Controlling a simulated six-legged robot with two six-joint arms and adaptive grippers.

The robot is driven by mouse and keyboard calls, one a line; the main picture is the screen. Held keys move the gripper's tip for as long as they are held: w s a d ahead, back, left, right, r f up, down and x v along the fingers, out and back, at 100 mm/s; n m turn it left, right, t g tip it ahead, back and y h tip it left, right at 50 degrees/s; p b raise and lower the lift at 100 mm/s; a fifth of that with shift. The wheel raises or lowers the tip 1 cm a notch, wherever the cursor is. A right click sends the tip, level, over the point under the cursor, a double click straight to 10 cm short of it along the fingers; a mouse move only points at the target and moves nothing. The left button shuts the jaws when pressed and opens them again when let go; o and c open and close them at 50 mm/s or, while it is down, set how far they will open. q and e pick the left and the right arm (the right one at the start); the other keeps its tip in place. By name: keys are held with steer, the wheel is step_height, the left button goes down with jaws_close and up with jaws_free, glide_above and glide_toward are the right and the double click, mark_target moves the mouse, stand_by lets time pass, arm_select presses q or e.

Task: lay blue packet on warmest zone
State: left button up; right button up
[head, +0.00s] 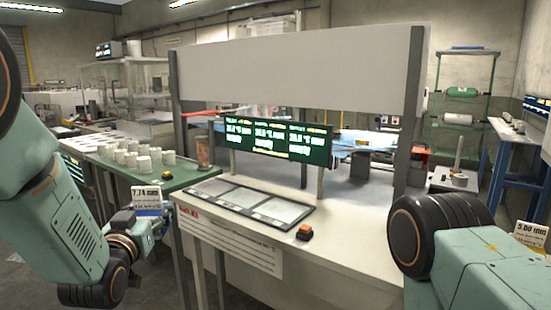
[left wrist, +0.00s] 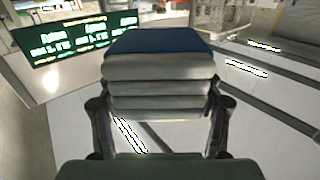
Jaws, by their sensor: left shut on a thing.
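In the head view the left gripper (head: 150,228) is at the left, beside the front left edge of the white bench. The packet is not clear there. A dark-framed plate with three pale zones (head: 250,203) lies on the bench, to the right of the gripper. A green-lit display (head: 275,140) behind it shows three columns of figures, too small to read surely. My right gripper is out of view.
A red-orange button (head: 304,232) stands at the bench's front edge, right of the plate. A green table (head: 185,180) with several white cups (head: 143,164) is at the left. Posts and a wide white panel (head: 295,65) rise over the bench. The plate's top is clear.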

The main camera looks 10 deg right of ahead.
arm_select(q)
steer(key=s+f+y, duration=0.1)
steer(key=s+f, duration=1.6)
steer(key=s, duration=0.2)
steer(key=shift+d+n, duration=0.3)
steer(key=shift+d, duration=0.15)
steer(key=shift+r, duration=0.1)
steer(key=d+r+m+g+h, duration=0.3)
steer(key=d+m+g+h, duration=0.7)
steer(key=d+m+h, duration=0.3)
steer(key=d+h, duration=0.2)
steer(key=h, duration=0.1)
steer(key=shift+s+d, duration=0.35)
steer(key=shift+d, duration=0.05)
steer(key=shift+s+a+m+g+h, duration=0.15)
steer(key=shift+a+m+g+h, duration=0.35)
steer(key=shift+g, duration=0.65)
steer(key=shift+s+a+m+g+h, duration=0.15)
steer(key=shift+a+m+g, duration=0.3)
steer(key=shift+m+g, duration=0.55)
steer(key=shift+s+a+m+g+h, duration=0.15)
steer(key=shift+a+m+g+h, duration=0.3)
steer(key=shift+g, duration=0.8)
